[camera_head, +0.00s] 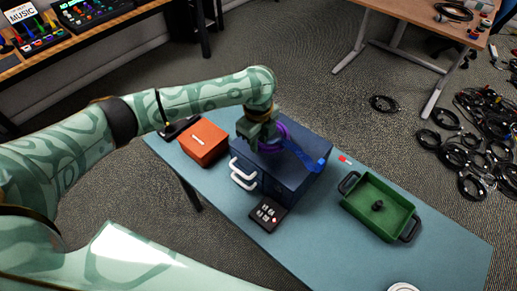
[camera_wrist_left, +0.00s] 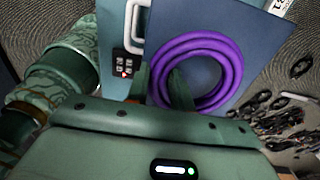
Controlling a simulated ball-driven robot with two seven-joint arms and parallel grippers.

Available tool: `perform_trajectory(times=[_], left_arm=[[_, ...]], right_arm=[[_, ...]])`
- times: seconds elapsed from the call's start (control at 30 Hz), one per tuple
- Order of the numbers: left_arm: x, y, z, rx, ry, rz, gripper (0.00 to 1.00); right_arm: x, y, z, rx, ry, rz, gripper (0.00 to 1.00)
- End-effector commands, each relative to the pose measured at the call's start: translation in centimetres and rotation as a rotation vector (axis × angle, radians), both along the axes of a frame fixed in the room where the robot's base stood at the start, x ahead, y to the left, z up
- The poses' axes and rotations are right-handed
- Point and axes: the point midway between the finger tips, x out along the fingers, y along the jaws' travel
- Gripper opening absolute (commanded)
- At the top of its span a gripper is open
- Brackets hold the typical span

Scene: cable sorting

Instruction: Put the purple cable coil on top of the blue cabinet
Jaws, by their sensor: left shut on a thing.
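The purple cable coil (camera_head: 275,137) is at my left gripper (camera_head: 262,143) over the top of the blue cabinet (camera_head: 308,138). In the left wrist view the coil (camera_wrist_left: 236,72) is a round ring of several loops. My left gripper (camera_wrist_left: 160,88) is shut on the coil's near left side. The cabinet (camera_wrist_left: 240,22) lies behind the coil in that view. I cannot tell whether the coil touches the cabinet top. The gripper hides part of the coil. My right gripper is not in view.
A green tray (camera_head: 372,218) sits to the right.

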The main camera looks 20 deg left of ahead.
Motion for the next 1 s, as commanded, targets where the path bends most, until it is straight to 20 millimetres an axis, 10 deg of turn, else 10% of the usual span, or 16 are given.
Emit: perform_trajectory(times=[0.27, 0.63, 0.67, 0.73, 1.0], left_arm=[[0.6, 0.4, -4.0, 0.0, 0.0, 0.0, 0.0], [0.6, 0.3, -4.0, -0.001, -0.002, 0.001, 0.0], [0.6, 0.4, -4.1, -0.001, -0.002, 0.001, 0.28], [0.6, 0.4, -4.1, -0.001, -0.002, 0.001, 0.45], [0.6, 0.4, -4.0, 0.0, -0.002, 0.0, 0.45]], right_arm=[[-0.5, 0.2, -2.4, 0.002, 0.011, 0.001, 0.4], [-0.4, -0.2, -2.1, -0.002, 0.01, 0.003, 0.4], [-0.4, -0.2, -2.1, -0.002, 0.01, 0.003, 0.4], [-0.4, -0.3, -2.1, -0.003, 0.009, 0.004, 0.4], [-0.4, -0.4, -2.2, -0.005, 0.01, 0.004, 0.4]])
